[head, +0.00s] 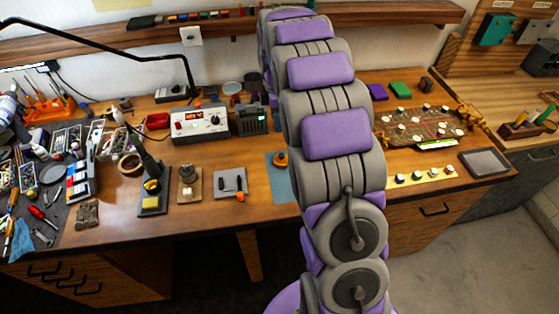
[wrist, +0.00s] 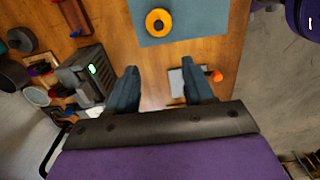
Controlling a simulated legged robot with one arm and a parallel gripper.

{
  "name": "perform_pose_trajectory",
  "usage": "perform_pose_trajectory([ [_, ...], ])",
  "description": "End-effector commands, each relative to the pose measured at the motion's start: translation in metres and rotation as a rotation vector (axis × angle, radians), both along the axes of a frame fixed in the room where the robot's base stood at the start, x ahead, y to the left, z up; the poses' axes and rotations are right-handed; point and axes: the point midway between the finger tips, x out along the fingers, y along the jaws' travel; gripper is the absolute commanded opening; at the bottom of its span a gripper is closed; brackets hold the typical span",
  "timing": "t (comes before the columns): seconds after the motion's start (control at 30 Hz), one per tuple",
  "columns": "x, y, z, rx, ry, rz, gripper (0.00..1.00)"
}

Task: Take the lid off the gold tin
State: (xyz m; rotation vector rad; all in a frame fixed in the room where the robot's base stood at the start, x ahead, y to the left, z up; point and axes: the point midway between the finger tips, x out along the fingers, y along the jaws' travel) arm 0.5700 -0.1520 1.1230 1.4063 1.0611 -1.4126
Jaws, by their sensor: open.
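No tin with a clearly visible separate lid can be made out. A round orange-gold piece (head: 281,160) with a dark centre sits on a blue mat (head: 280,190) in the head view, partly beside my arm; I cannot tell whether it is the gold tin. In the wrist view the same piece (wrist: 148,22) looks like a ring, on the blue mat (wrist: 200,20) at the top. My gripper (wrist: 160,84) is open and empty, its two dark fingers apart over the wooden desk. The ring is beyond the fingertips, not between them. My arm hides the gripper in the head view.
A grey plate (head: 222,183) with an orange knob lies left of the mat. A soldering station (head: 200,125) and a dark box (head: 250,121) stand behind. A circuit board (head: 420,122) is on the right. Tools crowd the left side. The desk's front edge is close.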

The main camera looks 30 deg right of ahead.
Motion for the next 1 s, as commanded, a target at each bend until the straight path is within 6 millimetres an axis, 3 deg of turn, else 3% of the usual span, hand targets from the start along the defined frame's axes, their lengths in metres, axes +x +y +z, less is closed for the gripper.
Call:
perform_pose_trajectory([
  [0.3, -0.002, -0.014, -0.065, 0.012, 0.004, -0.003, 0.52],
  [0.5, -0.001, -0.010, -0.100, 0.009, 0.002, -0.003, 0.52],
  [0.77, -0.002, -0.004, -0.116, 0.002, 0.001, -0.003, 0.52],
  [1.0, -0.003, -0.014, -0.152, 0.009, 0.004, -0.004, 0.52],
])
